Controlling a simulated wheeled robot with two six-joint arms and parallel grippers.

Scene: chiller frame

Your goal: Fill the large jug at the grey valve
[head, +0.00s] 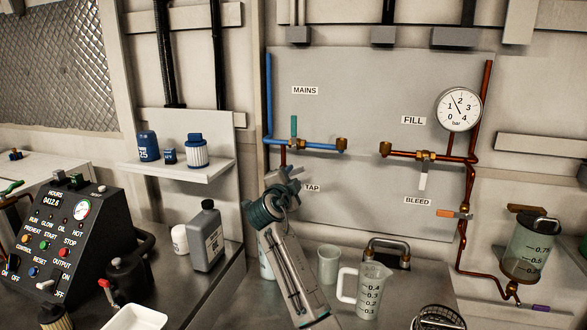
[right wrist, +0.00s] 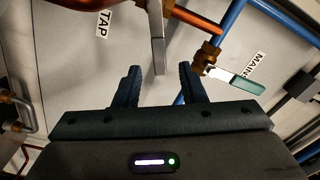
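My right gripper (head: 272,203) is raised in front of the wall panel, just left of the TAP label. In the right wrist view my right gripper (right wrist: 160,76) has its two fingers apart, with the grey valve's lever (right wrist: 157,45) in line with the gap between them. I cannot tell whether they touch it. In the head view the gripper hides much of the tap. A clear graduated jug (head: 372,290) with a handle stands upright on the bench, right of my arm. A smaller cup (head: 328,264) stands behind it. Another pale vessel (head: 265,264) is partly hidden behind my arm. My left gripper is out of view.
The MAINS valve has a teal lever (head: 294,126) on blue pipe. Copper pipes carry the FILL valve (head: 425,156) and an orange-handled valve (head: 455,213). A graduated reservoir (head: 525,250) hangs at right. A grey bottle (head: 207,240) and black control box (head: 68,240) stand left.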

